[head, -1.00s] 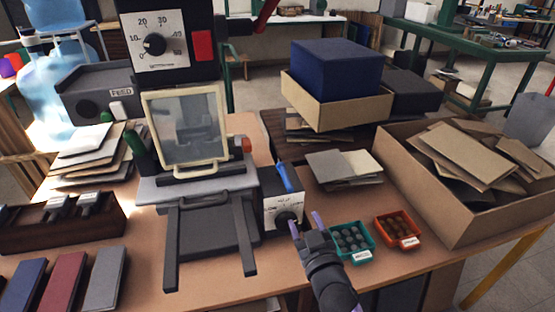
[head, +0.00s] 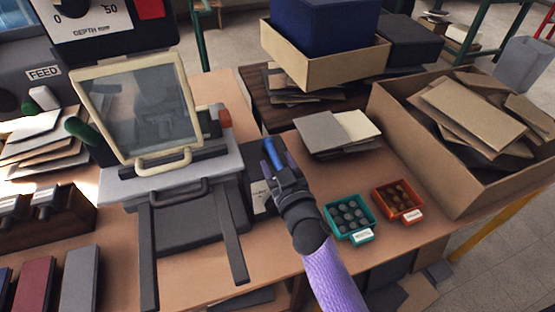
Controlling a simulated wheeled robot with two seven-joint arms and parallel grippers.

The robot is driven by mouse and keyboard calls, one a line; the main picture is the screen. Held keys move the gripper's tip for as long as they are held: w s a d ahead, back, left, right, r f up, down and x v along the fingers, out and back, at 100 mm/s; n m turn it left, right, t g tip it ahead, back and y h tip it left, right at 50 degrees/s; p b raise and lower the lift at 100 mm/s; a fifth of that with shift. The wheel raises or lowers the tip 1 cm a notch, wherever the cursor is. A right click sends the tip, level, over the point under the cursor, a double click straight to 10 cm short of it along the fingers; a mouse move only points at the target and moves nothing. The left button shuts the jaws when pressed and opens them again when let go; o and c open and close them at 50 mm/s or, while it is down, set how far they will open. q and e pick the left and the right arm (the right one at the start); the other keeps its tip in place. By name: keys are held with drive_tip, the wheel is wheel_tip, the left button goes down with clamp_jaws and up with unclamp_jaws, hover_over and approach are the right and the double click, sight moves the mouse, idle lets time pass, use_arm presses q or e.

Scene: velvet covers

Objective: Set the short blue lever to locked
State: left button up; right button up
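The short blue lever (head: 272,153) stands on a dark box with a pale front panel (head: 261,196), at the right side of the machine. My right gripper (head: 275,168) is at the lever, its fingers around or against the lower part of it. The gripper hides the lever's base and much of the panel, including its dial. I cannot tell whether the fingers are closed on the lever. My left gripper is not in view.
The machine's framed clear guard (head: 140,113) stands left of the lever. A teal tray (head: 350,217) and an orange tray (head: 397,202) lie to the right. Card sheets (head: 322,135) and a large cardboard box (head: 425,160) stand behind them.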

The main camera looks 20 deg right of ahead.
clamp_jaws()
idle(0.3)
idle(0.4)
idle(0.3)
